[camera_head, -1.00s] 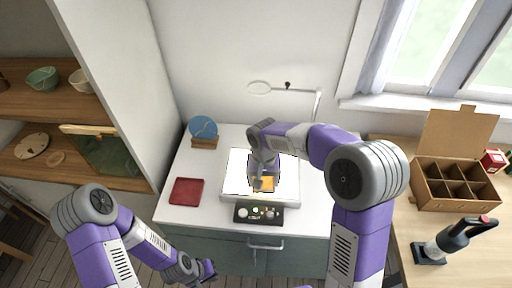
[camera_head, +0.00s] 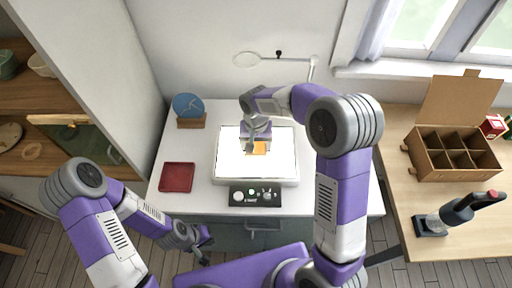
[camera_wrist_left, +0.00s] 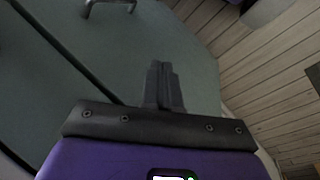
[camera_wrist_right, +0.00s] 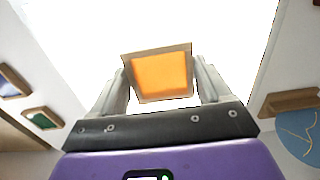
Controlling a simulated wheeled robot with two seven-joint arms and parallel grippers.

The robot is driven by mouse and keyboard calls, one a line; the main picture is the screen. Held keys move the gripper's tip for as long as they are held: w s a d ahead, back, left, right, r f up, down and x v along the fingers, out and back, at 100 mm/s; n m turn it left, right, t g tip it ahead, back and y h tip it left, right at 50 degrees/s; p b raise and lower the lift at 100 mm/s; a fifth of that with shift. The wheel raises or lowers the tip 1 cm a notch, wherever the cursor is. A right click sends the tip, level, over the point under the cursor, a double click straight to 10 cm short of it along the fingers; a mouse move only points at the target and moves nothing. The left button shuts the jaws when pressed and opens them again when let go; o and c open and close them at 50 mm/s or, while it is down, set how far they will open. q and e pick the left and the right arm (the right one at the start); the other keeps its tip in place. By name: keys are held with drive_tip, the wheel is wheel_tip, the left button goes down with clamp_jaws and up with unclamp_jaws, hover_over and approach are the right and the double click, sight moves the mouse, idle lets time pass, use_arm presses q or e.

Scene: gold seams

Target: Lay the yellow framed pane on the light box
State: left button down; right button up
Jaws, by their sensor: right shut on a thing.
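The yellow framed pane (camera_wrist_right: 160,75) shows orange-yellow inside a pale frame, between the fingers of my right gripper (camera_wrist_right: 160,85) in the right wrist view. My right gripper is shut on it. In the head view the pane (camera_head: 259,148) is over the bright white top of the light box (camera_head: 228,172); I cannot tell whether it touches the surface. My right gripper (camera_head: 249,148) hides part of it there. My left gripper (camera_head: 205,243) is low in front of the cabinet, away from the box. In the left wrist view its fingers (camera_wrist_left: 163,85) are together and empty.
A red tray (camera_head: 177,177) lies left of the light box. A blue disc on a wooden stand (camera_head: 190,108) is behind it. A black control panel (camera_head: 255,196) is at the box's front. A divided cardboard box (camera_head: 455,155) and a dark tool (camera_head: 455,213) stand on the right table.

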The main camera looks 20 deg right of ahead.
sight(256, 148)
drive_tip(key=shift+f, duration=0.45)
drive_tip(key=shift+f, duration=0.2)
drive_tip(key=o, duration=1)
drive_tip(key=shift+o, duration=0.2)
drive_tip(key=shift+r, duration=0.1)
drive_tip(key=shift+r, duration=0.25)
wheel_tip(256, 148, up, 12)
drive_tip(key=p, duration=0.3)
drive_tip(key=shift+f, duration=0.15)
